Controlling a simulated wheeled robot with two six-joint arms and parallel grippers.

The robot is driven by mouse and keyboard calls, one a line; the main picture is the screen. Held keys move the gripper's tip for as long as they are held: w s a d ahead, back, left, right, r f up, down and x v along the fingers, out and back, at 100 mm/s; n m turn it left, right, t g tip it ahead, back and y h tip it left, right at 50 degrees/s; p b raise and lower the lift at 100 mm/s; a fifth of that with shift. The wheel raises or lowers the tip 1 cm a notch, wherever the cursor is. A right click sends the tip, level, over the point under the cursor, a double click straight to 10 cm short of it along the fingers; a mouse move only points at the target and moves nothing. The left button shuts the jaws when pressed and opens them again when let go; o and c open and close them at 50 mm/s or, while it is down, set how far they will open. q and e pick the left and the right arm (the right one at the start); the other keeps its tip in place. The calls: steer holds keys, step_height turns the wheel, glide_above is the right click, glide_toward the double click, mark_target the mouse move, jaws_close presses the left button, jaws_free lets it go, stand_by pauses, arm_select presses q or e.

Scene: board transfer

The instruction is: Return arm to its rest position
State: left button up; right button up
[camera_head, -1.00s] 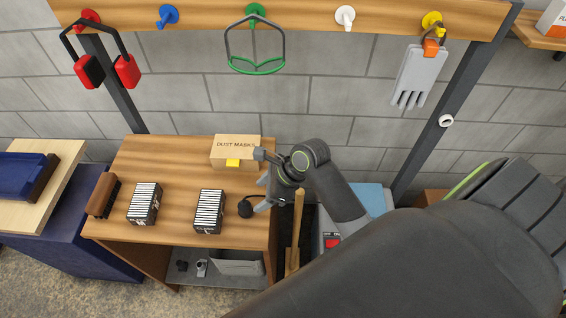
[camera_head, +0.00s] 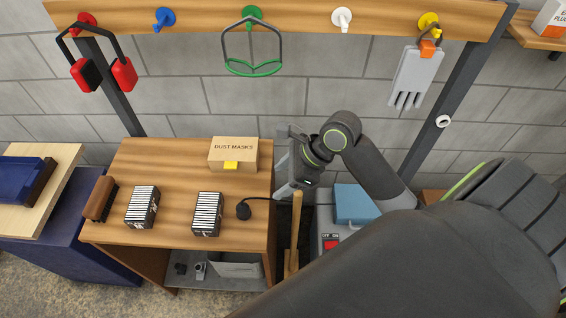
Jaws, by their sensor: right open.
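My right arm comes in from the lower right and bends at a joint with green rings. My right gripper (camera_head: 283,160) is open and empty near the right edge of the wooden table (camera_head: 180,165). It is just right of the dust masks box (camera_head: 233,155) and above a wooden handle (camera_head: 295,225). My left gripper does not show.
Two striped boxes (camera_head: 142,206) (camera_head: 207,213), a brush (camera_head: 100,199) and a black knob-like thing (camera_head: 243,211) are on the table. A blue box (camera_head: 356,203) stands right of the gripper. Earmuffs (camera_head: 123,74), a green-rimmed item (camera_head: 252,70) and gloves (camera_head: 415,76) hang above.

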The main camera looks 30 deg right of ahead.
stand_by(0.4)
steer(key=s+d+f+n+h, duration=0.35)
steer(key=s+n, duration=0.55)
steer(key=n, duration=0.3)
steer(key=s+d+f+n+h, duration=0.35)
steer(key=s+n, duration=0.45)
steer(key=n, duration=0.4)
step_height(320, 180, down, 30)
steer(key=d+g+b, duration=0.1)
steer(key=d+b, duration=0.1)
steer(key=b, duration=0.4)
steer(key=s+f+b, duration=0.3)
steer(key=s+f, duration=0.4)
steer(key=f, duration=0.4)
steer(key=s+a+f+g+b, duration=0.1)
steer(key=s+f+b, duration=0.2)
steer(key=s+f, duration=0.5)
step_height(320, 180, down, 4)
steer(key=shift+s+r+g, duration=0.2)
steer(key=shift+g, duration=0.1)
